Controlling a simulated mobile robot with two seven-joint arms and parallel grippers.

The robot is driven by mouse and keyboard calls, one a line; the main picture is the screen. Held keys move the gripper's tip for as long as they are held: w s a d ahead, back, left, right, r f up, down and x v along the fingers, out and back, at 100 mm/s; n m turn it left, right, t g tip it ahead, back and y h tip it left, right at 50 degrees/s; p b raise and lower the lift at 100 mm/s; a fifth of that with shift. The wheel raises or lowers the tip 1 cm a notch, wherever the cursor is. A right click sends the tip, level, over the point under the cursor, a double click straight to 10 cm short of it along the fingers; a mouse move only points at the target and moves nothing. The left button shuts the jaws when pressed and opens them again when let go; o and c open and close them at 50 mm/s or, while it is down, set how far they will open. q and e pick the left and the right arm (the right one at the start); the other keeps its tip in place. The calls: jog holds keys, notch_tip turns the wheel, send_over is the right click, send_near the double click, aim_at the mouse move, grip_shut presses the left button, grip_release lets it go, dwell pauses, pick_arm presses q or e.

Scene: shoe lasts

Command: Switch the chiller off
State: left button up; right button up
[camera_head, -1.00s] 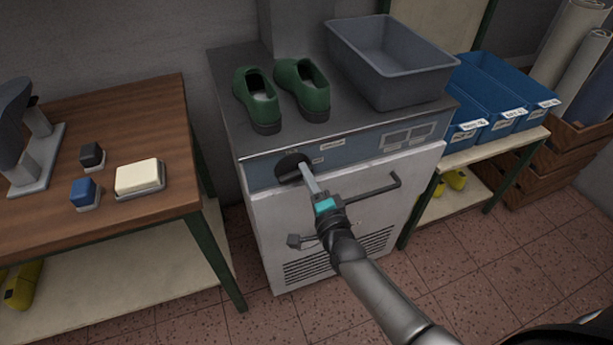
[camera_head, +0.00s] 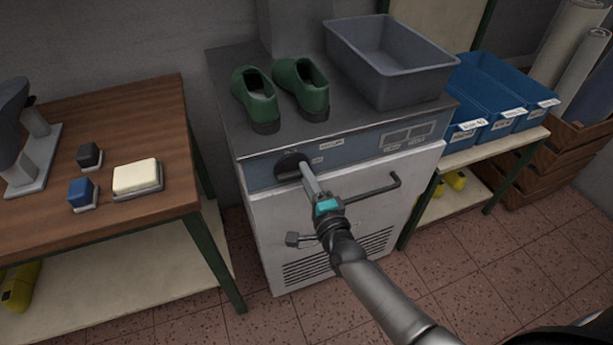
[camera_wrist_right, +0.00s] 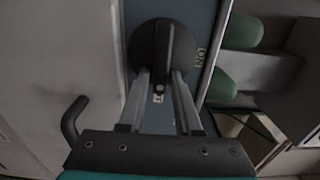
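The chiller (camera_head: 262,215) is a pale cabinet with a blue-grey front panel and a dark top. Its round black knob (camera_head: 289,165) is at the panel's left end. My right gripper (camera_head: 306,170) reaches the knob from the front right. In the right wrist view its two fingers (camera_wrist_right: 160,75) lie on both sides of the knob's raised bar (camera_wrist_right: 165,45), seemingly touching it. The bar lies roughly along the panel's length. My left gripper is out of view.
Two green shoes (camera_head: 302,88) and a grey bin (camera_head: 395,85) stand on the chiller. A door handle (camera_head: 375,192) sticks out below the panel. A wooden table (camera_head: 120,100) is at left; blue bins (camera_head: 490,95) are on a shelf at right. Floor in front is clear.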

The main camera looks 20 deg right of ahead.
jog(key=shift+o, duration=1.4)
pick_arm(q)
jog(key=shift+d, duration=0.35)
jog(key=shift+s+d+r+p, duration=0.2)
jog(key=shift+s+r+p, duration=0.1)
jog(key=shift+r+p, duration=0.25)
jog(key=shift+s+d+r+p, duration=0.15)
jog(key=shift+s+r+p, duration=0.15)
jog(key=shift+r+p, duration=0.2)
pick_arm(e)
jog(key=s, duration=1.5)
jog(key=shift+s+d, duration=0.15)
jog(key=shift+d, duration=0.1)
